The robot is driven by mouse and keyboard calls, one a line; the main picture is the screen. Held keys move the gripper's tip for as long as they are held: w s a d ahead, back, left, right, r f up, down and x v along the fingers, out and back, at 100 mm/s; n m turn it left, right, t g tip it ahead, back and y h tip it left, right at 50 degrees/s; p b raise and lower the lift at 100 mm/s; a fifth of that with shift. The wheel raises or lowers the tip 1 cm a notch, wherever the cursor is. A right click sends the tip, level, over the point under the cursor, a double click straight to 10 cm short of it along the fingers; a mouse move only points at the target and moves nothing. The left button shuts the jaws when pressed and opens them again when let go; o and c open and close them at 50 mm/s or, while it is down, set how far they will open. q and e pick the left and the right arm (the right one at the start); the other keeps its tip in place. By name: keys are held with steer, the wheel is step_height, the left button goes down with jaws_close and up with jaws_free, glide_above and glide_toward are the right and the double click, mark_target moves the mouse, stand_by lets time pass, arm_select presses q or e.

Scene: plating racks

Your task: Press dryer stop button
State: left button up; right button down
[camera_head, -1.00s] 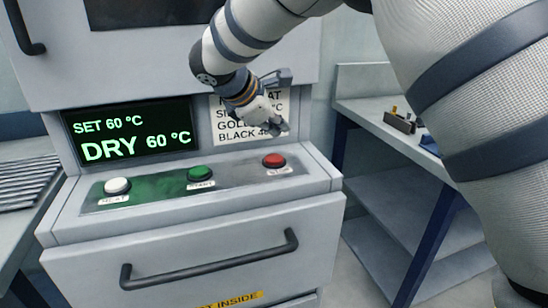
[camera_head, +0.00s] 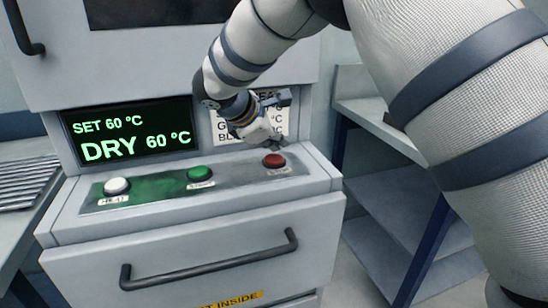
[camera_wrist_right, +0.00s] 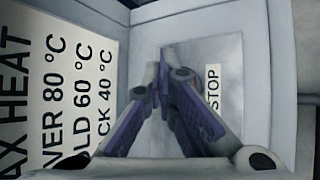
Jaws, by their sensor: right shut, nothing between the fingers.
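The dryer (camera_head: 190,225) has a control panel with a red stop button (camera_head: 273,160) at its right end. My right gripper (camera_head: 281,145) is shut and empty, its fingertips just above the red button in the head view; I cannot tell whether they touch it. The display (camera_head: 128,134) reads SET 60 °C and DRY 60 °C. My left gripper is not in view.
A white button (camera_head: 117,186) and a green start button (camera_head: 200,174) lie left along the panel. A paper notice (camera_head: 222,127) hangs behind my right gripper. A drawer handle (camera_head: 210,258) juts out below. A metal bench (camera_head: 375,113) stands at the right.

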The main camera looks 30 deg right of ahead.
mark_target(276, 159)
steer(key=shift+f, duration=0.1)
stand_by(0.7)
steer(key=shift+f, duration=0.35)
steer(key=shift+f, duration=0.5)
stand_by(0.8)
steer(key=shift+r, duration=0.95)
steer(key=shift+r, duration=2.5)
